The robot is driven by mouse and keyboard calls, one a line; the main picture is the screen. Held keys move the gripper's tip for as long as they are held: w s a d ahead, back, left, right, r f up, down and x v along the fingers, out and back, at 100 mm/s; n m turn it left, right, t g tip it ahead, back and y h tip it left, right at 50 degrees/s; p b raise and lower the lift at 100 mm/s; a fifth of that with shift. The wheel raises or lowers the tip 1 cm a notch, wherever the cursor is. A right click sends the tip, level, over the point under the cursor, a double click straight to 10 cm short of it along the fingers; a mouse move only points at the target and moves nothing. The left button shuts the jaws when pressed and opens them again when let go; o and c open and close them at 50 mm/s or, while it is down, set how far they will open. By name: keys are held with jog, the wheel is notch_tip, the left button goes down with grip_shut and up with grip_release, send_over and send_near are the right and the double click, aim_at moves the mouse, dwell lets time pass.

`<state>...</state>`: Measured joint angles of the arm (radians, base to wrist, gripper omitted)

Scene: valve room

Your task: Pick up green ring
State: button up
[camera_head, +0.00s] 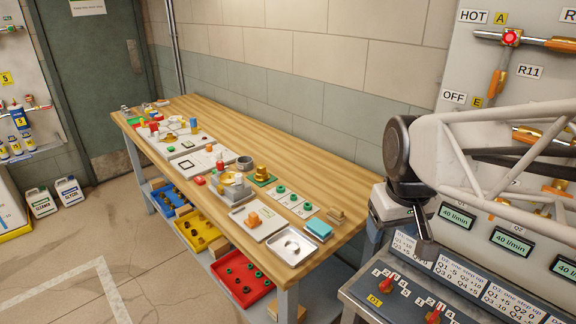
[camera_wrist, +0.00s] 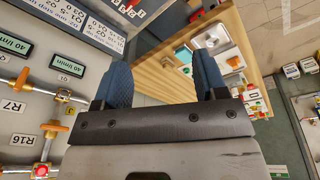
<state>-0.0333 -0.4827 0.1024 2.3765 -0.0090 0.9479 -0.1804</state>
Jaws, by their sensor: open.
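Several small green rings are in the head view. On the wooden workbench (camera_head: 330,176), green rings (camera_head: 281,190) sit on white cards right of the middle of the top. More small green and dark round pieces lie in the red bin (camera_head: 240,284) on the shelf below; their exact shapes are too small to tell. My gripper (camera_head: 424,246) is at the right, in front of the valve panel, apart from the bench top. In the wrist view my gripper (camera_wrist: 163,62) has its two blue fingers wide apart with nothing between them. No green ring can be made out clearly there.
The valve panel (camera_head: 497,75) and a console with red knobs (camera_head: 387,286) stand at right. The bench's back strip is clear.

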jog(key=w+a+n, duration=0.4)
jog(key=w, duration=0.9)
jog(key=n+g, duration=0.2)
jog(key=n, duration=0.9)
send_over(281, 189)
jog(key=w, duration=0.1)
notch_tip(281, 189, down, 18)
jog(key=shift+w+a, duration=0.1)
jog(key=shift+f, duration=0.1)
jog(key=shift+f, duration=1.15)
jog(key=shift+f, duration=0.15)
